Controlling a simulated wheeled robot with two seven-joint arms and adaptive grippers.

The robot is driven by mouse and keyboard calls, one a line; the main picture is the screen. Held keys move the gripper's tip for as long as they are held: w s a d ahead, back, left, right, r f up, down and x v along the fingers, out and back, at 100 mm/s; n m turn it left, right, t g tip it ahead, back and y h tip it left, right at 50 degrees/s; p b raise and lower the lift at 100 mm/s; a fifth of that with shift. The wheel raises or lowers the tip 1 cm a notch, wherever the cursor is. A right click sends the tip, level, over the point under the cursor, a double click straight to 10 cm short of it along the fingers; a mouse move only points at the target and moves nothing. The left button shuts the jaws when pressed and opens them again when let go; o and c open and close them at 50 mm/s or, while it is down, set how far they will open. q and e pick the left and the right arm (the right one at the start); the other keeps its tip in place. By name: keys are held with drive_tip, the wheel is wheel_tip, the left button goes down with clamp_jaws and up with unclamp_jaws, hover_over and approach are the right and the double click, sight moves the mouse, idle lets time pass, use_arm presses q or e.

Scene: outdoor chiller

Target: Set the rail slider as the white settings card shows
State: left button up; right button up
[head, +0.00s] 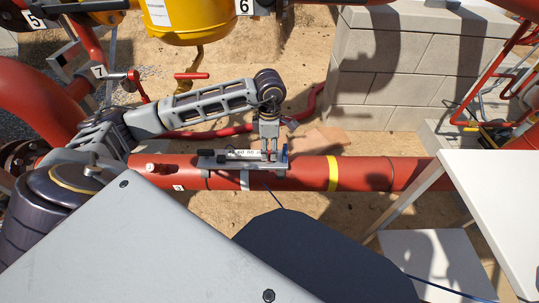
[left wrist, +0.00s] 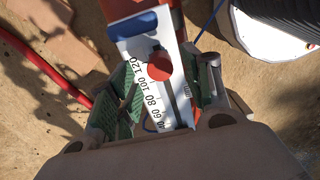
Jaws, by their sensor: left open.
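The rail slider's white scale plate (head: 238,154) lies along the top of the red pipe in the head view. In the left wrist view the plate (left wrist: 148,46) has a blue end piece (left wrist: 137,24) and printed numbers up to 120. The slider's round red knob (left wrist: 158,66) stands over the plate near the high numbers; its exact reading cannot be told. My left gripper (head: 269,154) is open over the rail, its green-padded fingers (left wrist: 165,88) on either side of the plate, without a visible grip on the knob. I cannot identify the settings card. My right gripper is not in view.
The red pipe (head: 375,174) with a yellow band runs across the middle. A red valve handle (head: 192,76) and yellow tank (head: 192,22) with a white label are behind. A block wall (head: 390,70) stands back right. A white table (head: 495,185) is at right.

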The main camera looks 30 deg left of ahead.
sight(269, 157)
use_arm(q)
drive_tip(key=shift+f+b, duration=0.35)
drive_tip(key=shift+f, duration=1.2)
clamp_jaws()
